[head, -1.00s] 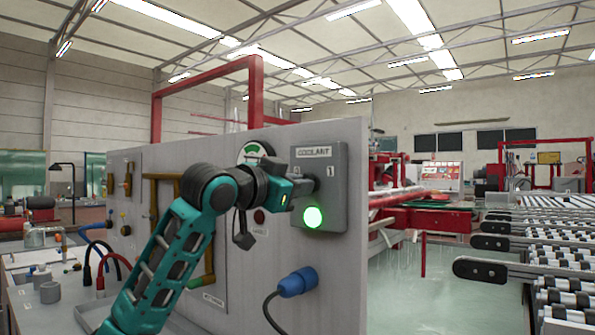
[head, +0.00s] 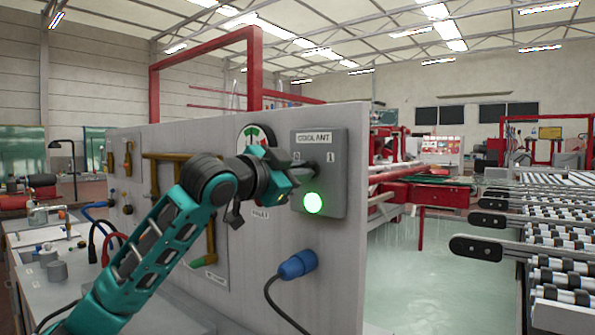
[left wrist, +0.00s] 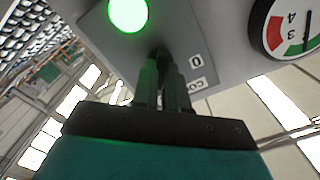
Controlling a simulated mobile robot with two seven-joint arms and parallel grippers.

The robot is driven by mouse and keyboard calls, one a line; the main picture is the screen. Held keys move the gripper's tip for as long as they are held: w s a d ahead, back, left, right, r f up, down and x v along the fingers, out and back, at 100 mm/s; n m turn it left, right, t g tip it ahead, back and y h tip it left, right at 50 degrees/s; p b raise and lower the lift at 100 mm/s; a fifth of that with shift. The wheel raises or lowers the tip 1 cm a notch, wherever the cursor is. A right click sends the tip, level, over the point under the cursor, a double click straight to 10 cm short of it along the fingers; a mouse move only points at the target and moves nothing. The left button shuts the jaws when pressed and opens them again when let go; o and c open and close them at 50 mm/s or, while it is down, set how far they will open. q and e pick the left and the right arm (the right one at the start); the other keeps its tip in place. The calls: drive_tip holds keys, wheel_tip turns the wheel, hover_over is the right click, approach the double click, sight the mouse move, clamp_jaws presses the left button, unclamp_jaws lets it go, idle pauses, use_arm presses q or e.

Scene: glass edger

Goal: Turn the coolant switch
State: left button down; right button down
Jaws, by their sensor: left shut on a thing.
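The coolant switch box (head: 336,196) is a grey box labelled COOLANT on the upright panel, with 0 and 1 marks. A green lamp (head: 313,203) glows on its lower part; it also shows in the left wrist view (left wrist: 128,13). My left gripper (head: 303,172) is at the upper part of the box, shut on the dark switch knob (head: 312,168). In the left wrist view my left gripper (left wrist: 163,85) has its fingers together at the box, close to the 0 mark. The fingers hide most of the knob. My right gripper is not in view.
A round gauge (head: 255,138) sits on the panel left of the box. A blue plug (head: 297,265) with a cable sticks out below. Roller conveyors (head: 560,245) stand at the right. A grey side bench (head: 30,265) holds small items at the left.

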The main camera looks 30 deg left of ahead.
use_arm(q)
drive_tip(key=c, duration=1.2)
unclamp_jaws()
drive_tip(key=shift+o, duration=0.2)
drive_tip(key=shift+s, duration=0.1)
